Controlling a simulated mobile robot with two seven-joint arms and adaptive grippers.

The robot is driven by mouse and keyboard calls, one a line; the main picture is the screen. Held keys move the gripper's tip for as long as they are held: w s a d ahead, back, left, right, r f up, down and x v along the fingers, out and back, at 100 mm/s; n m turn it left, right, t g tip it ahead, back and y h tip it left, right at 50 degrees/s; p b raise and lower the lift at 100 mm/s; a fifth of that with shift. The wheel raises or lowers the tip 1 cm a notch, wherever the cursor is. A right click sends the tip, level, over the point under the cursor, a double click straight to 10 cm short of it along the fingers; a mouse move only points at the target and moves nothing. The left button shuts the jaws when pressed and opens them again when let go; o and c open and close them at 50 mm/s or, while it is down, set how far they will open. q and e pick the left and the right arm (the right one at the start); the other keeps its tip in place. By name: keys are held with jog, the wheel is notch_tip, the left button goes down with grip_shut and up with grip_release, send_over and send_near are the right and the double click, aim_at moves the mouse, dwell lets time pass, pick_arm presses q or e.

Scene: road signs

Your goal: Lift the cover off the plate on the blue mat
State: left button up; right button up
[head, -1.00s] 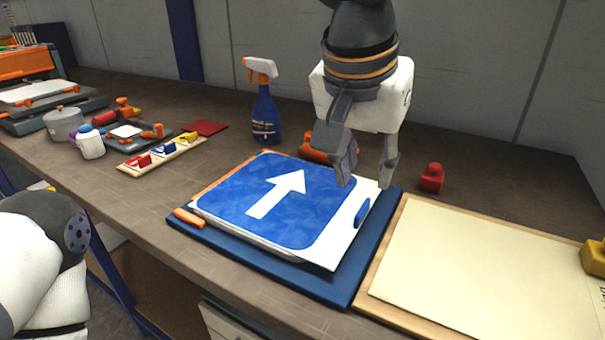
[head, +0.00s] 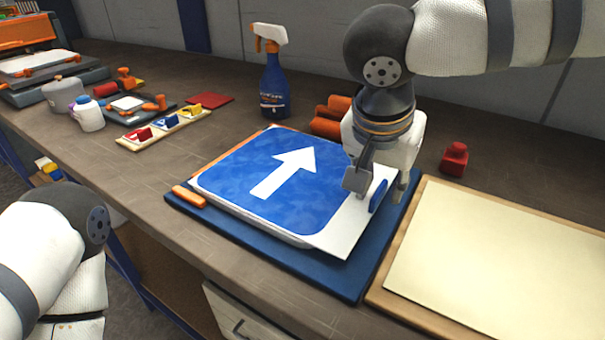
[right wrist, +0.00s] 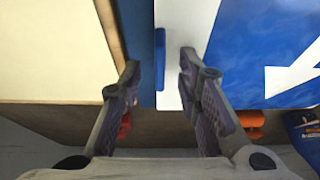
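The plate (head: 230,188) is blue with a white arrow and lies on the blue mat (head: 270,262). A flat white sheet, which looks like the cover (head: 338,238), shows along the plate's right side. An upright blue tab (head: 378,196) stands at the sheet's right edge. My right gripper (head: 380,186) is low over that edge, its fingers open on either side of the tab. In the right wrist view the tab (right wrist: 160,52) lies between the open fingers (right wrist: 160,80), with gaps on both sides. My left arm shows at lower left, but its gripper is out of view.
A cream board (head: 500,265) lies right of the mat. A red object (head: 454,160), orange rolls (head: 330,118) and a blue spray bottle (head: 274,85) stand behind. An orange piece (head: 188,197) rests at the mat's left edge. Small colored parts sit on a rack (head: 165,133).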

grip_shut()
jog(key=shift+r, duration=0.1)
